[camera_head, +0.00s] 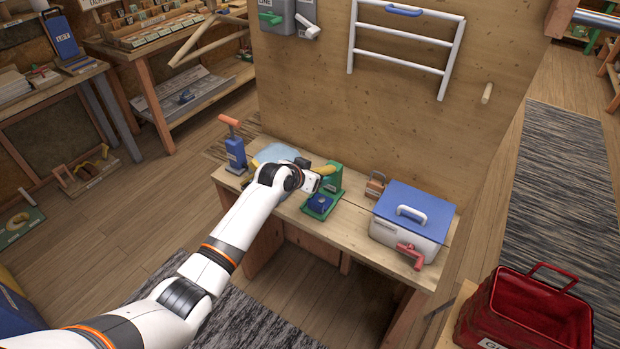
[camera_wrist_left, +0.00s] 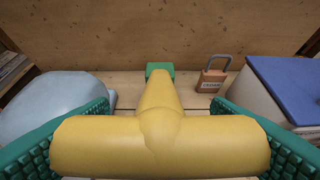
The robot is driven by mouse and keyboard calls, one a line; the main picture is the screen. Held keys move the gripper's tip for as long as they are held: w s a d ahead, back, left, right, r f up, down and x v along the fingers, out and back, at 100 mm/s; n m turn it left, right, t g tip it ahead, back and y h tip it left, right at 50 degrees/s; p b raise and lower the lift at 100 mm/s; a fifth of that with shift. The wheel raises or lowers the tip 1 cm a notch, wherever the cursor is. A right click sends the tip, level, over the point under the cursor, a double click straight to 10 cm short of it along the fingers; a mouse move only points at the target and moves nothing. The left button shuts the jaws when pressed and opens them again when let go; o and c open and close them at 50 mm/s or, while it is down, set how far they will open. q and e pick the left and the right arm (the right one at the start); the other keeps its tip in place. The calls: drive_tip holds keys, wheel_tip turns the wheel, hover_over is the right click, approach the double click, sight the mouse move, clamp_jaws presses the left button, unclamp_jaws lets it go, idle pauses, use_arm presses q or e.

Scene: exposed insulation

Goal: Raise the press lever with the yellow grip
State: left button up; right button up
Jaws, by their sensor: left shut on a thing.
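The press (camera_head: 322,203) is a green stand with a blue block, on the wooden bench. Its lever ends in a yellow grip (camera_head: 326,170), partly hidden by my left gripper (camera_head: 310,181). In the left wrist view the yellow grip (camera_wrist_left: 160,147) lies crosswise between the green ridged finger pads, and my left gripper is shut on it. The yellow shaft (camera_wrist_left: 160,95) runs away from the grip to a green part (camera_wrist_left: 160,71) of the press. My right gripper is in neither view.
On the bench (camera_head: 345,237), a blue tool with an orange handle (camera_head: 235,150) and a pale blue rounded thing (camera_head: 275,153) stand left of the press. A brown padlock (camera_head: 376,185) and a blue-lidded box (camera_head: 411,216) stand right. A wooden wall panel (camera_head: 400,120) rises behind.

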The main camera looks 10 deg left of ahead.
use_arm(q)
drive_tip(key=shift+w+r, duration=0.3)
drive_tip(key=shift+r, duration=0.25)
drive_tip(key=o, duration=1.1)
drive_tip(key=shift+c, duration=0.2)
drive_tip(key=shift+o, duration=1.4)
drive_tip(key=shift+s, duration=0.1)
drive_tip(key=shift+o, duration=0.3)
drive_tip(key=shift+s+f, duration=0.1)
drive_tip(key=shift+f, duration=0.1)
drive_tip(key=b+v, duration=0.2)
drive_tip(key=v, duration=1)
